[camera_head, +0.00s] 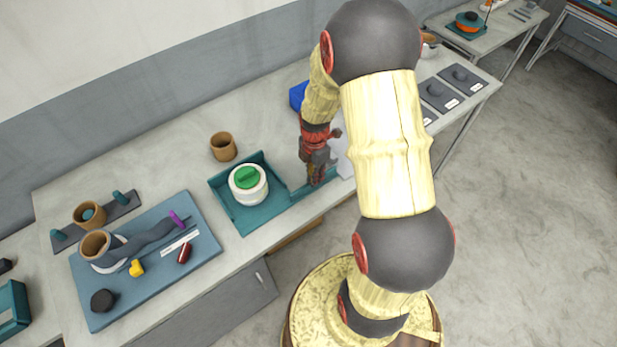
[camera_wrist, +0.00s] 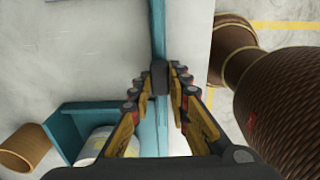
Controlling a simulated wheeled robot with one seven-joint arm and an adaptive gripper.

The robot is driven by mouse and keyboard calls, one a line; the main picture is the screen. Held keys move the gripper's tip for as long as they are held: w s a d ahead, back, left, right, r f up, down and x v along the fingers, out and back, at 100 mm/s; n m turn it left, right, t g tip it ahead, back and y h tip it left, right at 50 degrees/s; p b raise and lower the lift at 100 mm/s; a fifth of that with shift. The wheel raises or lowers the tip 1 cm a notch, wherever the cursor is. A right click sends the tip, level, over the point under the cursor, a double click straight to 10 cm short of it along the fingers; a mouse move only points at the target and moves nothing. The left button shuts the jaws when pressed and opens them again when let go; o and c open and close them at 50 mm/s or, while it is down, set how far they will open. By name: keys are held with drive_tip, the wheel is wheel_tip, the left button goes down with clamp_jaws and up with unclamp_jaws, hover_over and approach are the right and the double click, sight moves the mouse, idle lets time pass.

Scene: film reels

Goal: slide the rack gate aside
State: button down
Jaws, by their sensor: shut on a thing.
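The teal rack (camera_head: 240,215) stands near the front edge of the bench, and also shows at the lower left of the wrist view (camera_wrist: 68,125). A white round canister with a green lid (camera_head: 247,178) is in it. A long teal bar (camera_wrist: 157,25), which looks like the rack gate, runs up the middle of the wrist view. In the head view the teal strip reaches right from the rack to my gripper (camera_head: 316,178). My gripper (camera_wrist: 160,82) is shut on a dark block (camera_wrist: 159,76) on the bar. The fingers hide part of the block and bar.
A brown cup (camera_head: 223,147) stands behind the rack. A blue mat (camera_head: 205,250) with a grey shape and small parts lies left. A blue object (camera_head: 298,96) is behind my gripper. Dark pads (camera_head: 438,93) lie at the right end. The bench between cup and blue object is clear.

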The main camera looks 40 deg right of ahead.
drive_tip(key=shift+d, duration=0.15)
drive_tip(key=c, duration=2.1)
unclamp_jaws()
drive_tip(key=shift+c, duration=0.2)
drive_tip(key=shift+o, duration=1.2)
drive_tip(key=shift+d, duration=0.2)
drive_tip(key=shift+o, duration=1.1)
drive_tip(key=shift+a, duration=0.1)
wheel_tip(320, 180, up, 12)
